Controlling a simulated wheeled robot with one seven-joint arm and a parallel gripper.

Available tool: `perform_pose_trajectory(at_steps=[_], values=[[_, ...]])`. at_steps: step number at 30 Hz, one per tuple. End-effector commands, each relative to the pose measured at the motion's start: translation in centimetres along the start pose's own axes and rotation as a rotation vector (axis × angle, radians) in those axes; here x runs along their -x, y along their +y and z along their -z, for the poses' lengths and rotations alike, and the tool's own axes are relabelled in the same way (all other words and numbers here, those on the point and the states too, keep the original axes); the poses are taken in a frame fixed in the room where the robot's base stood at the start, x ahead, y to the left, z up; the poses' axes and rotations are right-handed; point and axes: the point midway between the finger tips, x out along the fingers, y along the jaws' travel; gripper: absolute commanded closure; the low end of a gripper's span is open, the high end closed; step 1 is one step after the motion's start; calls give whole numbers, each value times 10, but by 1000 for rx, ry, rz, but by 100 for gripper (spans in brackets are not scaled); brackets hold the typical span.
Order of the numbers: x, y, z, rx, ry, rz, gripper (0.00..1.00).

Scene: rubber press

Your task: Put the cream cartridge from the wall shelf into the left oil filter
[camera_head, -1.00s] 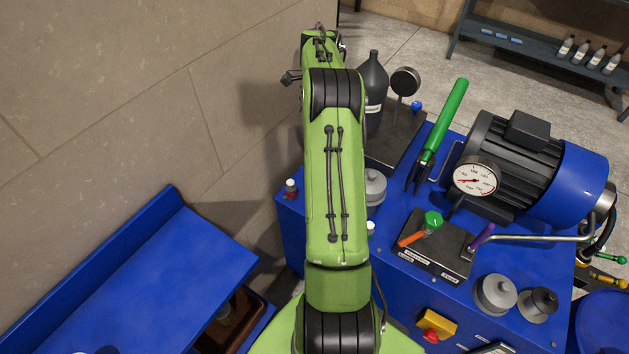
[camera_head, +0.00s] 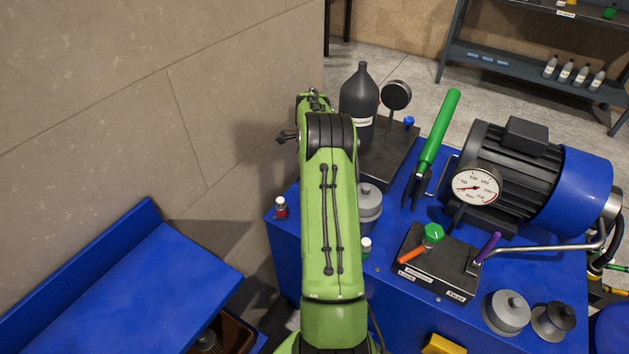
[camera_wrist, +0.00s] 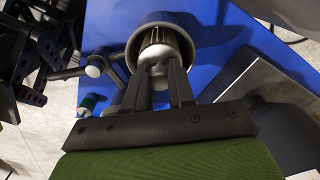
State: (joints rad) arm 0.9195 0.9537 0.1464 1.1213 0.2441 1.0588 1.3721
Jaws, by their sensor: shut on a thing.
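In the wrist view my gripper (camera_wrist: 160,80) is shut on the knob end of a pleated, pale cartridge (camera_wrist: 158,45). The cartridge lies within the outline of a round grey open cup (camera_wrist: 134,48), which looks like a filter housing. I cannot tell how deep it is or whether it touches the wall. In the head view my gripper and the cartridge are hidden behind my green arm. A grey round filter body (camera_head: 369,200) shows partly beside the arm on the blue bench.
A dark bottle (camera_head: 359,105) and round gauge (camera_head: 396,95) stand behind the arm. A green-handled tool (camera_head: 437,130), motor (camera_head: 510,165) and lever block (camera_head: 435,265) are to the right. Grey (camera_head: 506,312) and dark (camera_head: 552,322) lids lie front right. A wall (camera_head: 160,110) borders the left.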

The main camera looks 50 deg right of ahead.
Motion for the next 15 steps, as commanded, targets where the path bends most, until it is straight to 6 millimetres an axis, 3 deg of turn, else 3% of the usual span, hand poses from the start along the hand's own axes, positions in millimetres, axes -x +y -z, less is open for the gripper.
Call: perform_pose_trajectory(at_steps=[1,3,15], values=[[-13,0,0,0,0,-3,100],[-18,0,0,-1,0,0,100],[-23,0,0,-1,0,0,100]])
